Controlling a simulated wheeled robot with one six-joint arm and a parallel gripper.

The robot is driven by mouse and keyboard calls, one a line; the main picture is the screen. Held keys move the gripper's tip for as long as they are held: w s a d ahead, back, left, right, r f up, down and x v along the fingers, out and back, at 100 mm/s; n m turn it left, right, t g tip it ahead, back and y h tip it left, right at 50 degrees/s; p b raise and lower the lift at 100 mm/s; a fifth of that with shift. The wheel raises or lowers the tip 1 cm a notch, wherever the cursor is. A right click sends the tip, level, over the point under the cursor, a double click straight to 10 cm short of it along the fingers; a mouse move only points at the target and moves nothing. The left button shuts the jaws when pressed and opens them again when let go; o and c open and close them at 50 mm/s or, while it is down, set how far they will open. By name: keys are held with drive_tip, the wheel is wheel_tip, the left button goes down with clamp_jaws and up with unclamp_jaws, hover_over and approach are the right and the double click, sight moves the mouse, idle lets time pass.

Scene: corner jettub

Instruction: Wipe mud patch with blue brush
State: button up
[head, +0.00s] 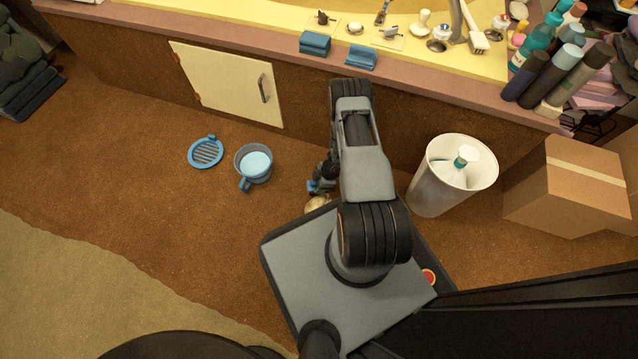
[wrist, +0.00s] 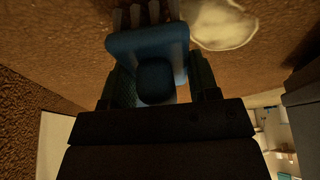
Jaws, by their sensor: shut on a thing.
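My gripper (wrist: 155,88) is shut on the blue brush (wrist: 150,45), whose pale bristles point to the top of the wrist view. In the head view, my gripper (head: 320,184) is low by the floor, partly hidden behind my arm, with a bit of the blue brush (head: 313,187) showing. A pale tan patch (wrist: 222,24), apparently the mud patch, lies on the brown floor just right of the bristles. In the head view the patch (head: 316,204) shows beside my base, partly covered. I cannot tell whether the bristles touch the floor.
A blue-handled cup of water (head: 254,164) and a blue round grate (head: 206,152) are on the floor to the left. A white bin (head: 428,190) and a cardboard box (head: 570,190) stand to the right. The tub ledge (head: 240,23) runs along the back.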

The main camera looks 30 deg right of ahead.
drive_tip(key=shift+f, duration=1.05)
